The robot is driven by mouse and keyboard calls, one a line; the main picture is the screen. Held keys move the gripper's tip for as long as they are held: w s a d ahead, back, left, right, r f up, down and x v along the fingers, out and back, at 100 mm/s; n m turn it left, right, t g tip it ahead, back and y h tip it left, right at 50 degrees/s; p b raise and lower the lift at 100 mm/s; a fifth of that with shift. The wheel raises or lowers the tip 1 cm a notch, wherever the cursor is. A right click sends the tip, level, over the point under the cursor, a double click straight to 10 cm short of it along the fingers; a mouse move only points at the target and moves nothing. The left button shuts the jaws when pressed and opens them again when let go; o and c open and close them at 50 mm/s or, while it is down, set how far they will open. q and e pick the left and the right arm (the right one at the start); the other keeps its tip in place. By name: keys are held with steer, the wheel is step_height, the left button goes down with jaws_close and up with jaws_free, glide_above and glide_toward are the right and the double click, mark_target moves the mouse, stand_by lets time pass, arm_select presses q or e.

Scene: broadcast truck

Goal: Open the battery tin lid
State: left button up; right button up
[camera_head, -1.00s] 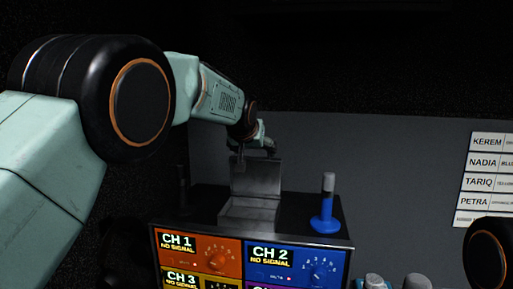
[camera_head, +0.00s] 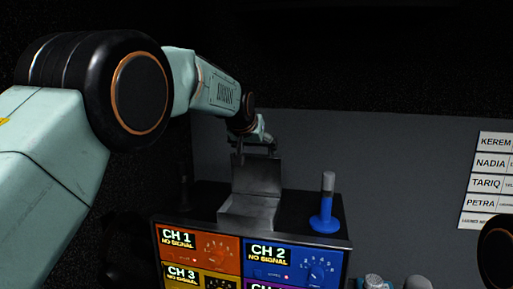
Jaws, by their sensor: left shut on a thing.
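The battery tin (camera_head: 247,212) is a grey metal box on top of the channel rack. Its lid (camera_head: 257,175) stands raised at the back, tilted up from the base. My left arm reaches in from the left, and my left gripper (camera_head: 254,150) is at the lid's upper edge, shut on it. The fingertips are small and dark, partly hidden by the arm. The inside of the tin is hard to make out. My right gripper is not in view; a part of my right arm shows at the right edge.
The rack (camera_head: 296,264) has coloured panels marked CH 1, CH 2 and CH 3. A blue stand with a grey-topped post (camera_head: 326,206) is right of the tin. A dark post (camera_head: 183,190) is left of it. A name board (camera_head: 487,180) hangs on the grey wall.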

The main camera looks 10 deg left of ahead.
arm_select(q)
steer(key=o, duration=1.3)
steer(key=shift+r, duration=0.35)
steer(key=shift+o, duration=1.2)
steer(key=shift+s, duration=0.25)
steer(key=shift+w+f, duration=0.15)
steer(key=v, duration=1.2)
steer(key=shift+s, duration=0.2)
